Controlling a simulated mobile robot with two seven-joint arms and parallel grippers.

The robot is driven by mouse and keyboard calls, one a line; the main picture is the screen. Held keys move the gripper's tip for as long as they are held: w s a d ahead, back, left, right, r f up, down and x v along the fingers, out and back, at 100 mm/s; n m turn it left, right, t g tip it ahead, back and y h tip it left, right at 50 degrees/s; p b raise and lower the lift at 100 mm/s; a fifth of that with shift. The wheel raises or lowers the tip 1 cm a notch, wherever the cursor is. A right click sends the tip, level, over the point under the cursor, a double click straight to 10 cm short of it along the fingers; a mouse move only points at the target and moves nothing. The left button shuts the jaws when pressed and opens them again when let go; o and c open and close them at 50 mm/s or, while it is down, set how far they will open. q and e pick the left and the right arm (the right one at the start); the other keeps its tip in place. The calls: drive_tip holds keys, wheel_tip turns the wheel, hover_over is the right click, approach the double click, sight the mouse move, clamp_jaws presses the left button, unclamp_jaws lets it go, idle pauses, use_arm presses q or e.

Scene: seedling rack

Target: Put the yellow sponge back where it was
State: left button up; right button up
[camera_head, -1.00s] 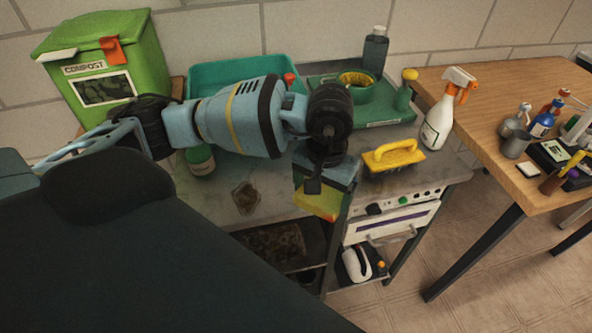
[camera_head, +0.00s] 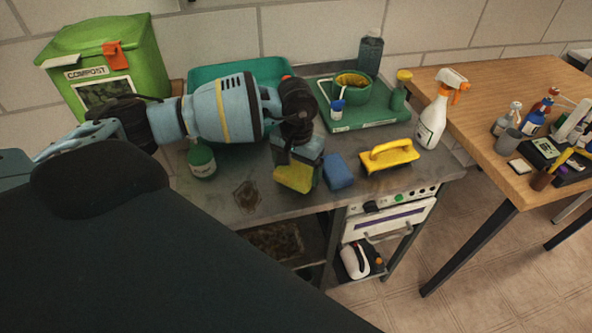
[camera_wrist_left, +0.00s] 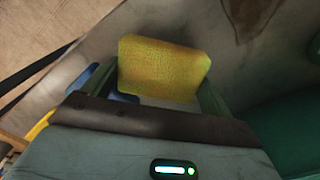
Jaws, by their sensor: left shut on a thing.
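My left gripper (camera_head: 299,163) is shut on the yellow sponge (camera_head: 293,178), at the front part of the grey bench top (camera_head: 205,200). In the left wrist view the sponge (camera_wrist_left: 163,68) sits between the two fingers, with the bench surface beyond it. I cannot tell whether the sponge touches the bench. A blue sponge (camera_head: 338,171) lies just right of the gripper. A dark stain (camera_head: 246,195) is on the bench to the left of the sponge. My right gripper is not in view.
A yellow-handled brush (camera_head: 389,155) lies right of the blue sponge. A green tray (camera_head: 370,122) with a green pot (camera_head: 352,88) stands behind. A green-labelled bottle (camera_head: 202,160) is left of the gripper, and a spray bottle (camera_head: 436,115) stands at the right.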

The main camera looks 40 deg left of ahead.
use_arm(q)
drive_tip(key=shift+f, duration=0.55)
drive_tip(key=shift+f, duration=0.15)
drive_tip(key=o, duration=0.8)
